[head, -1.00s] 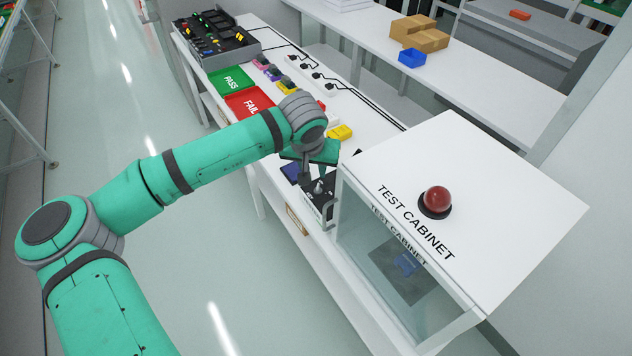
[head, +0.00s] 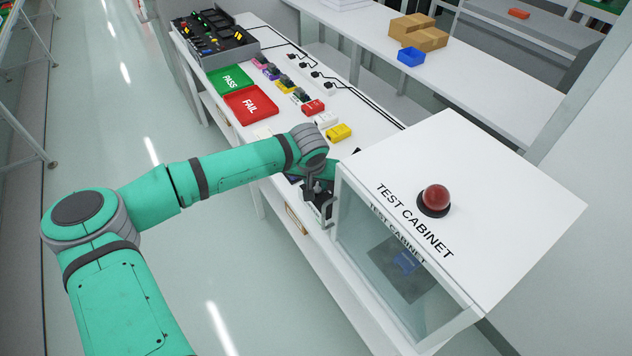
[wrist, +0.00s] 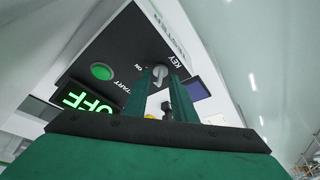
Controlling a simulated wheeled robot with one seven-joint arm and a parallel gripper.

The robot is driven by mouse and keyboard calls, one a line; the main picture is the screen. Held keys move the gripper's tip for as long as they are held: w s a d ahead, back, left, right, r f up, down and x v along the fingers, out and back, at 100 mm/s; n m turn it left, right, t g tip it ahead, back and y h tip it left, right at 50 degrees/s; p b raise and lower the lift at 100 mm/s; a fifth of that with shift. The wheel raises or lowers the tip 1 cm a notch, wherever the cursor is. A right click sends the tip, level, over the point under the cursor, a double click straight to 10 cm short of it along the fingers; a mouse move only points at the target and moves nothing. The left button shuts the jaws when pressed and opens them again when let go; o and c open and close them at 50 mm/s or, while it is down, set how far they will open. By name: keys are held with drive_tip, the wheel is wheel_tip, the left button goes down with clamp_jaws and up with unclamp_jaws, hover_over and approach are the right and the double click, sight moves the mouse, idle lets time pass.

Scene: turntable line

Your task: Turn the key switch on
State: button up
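In the wrist view, a dark tester panel (wrist: 118,62) carries a grey key switch (wrist: 160,74) with the label KEY beside it and ON marked nearby. A lit green START button (wrist: 102,71) and a display reading OFF (wrist: 85,100) are to its left. My gripper (wrist: 160,78) is open, its two fingers apart on either side of the key switch. I cannot tell whether they touch it. In the head view, my gripper (head: 316,188) is low at the tester, and my arm hides much of the panel.
The test cabinet (head: 480,200), with a red dome on top and a glass front, stands close to the right of my gripper. A green PASS tray (head: 231,79), a red FAIL tray (head: 250,104) and several small coloured blocks lie farther back on the bench.

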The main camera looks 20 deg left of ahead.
clamp_jaws()
drive_tip(key=shift+m, duration=0.4)
drive_tip(key=m+h, duration=0.1)
drive_tip(key=m, duration=0.1)
drive_tip(key=shift+a+m+h, duration=0.1)
drive_tip(key=shift+m+h, duration=0.2)
drive_tip(key=shift+m, duration=0.1)
drive_tip(key=m, duration=0.2)
drive_tip(key=m+h, duration=0.1)
drive_tip(key=m, duration=0.1)
drive_tip(key=shift+a+m+g+h, duration=0.15)
drive_tip(key=shift+m+g+h, duration=0.15)
drive_tip(key=m+g+h, duration=0.1)
drive_tip(key=m, duration=0.2)
drive_tip(key=shift+w+m, duration=0.15)
drive_tip(key=shift+m, duration=0.15)
drive_tip(key=m+g, duration=0.1)
drive_tip(key=m, duration=0.2)
drive_tip(key=shift+w+h, duration=0.2)
drive_tip(key=shift+h, duration=0.1)
drive_tip(key=shift+a+m+g, duration=0.25)
drive_tip(key=shift+m+g, duration=0.05)
drive_tip(key=shift+m, duration=0.9)
drive_tip(key=shift+w+d, duration=0.1)
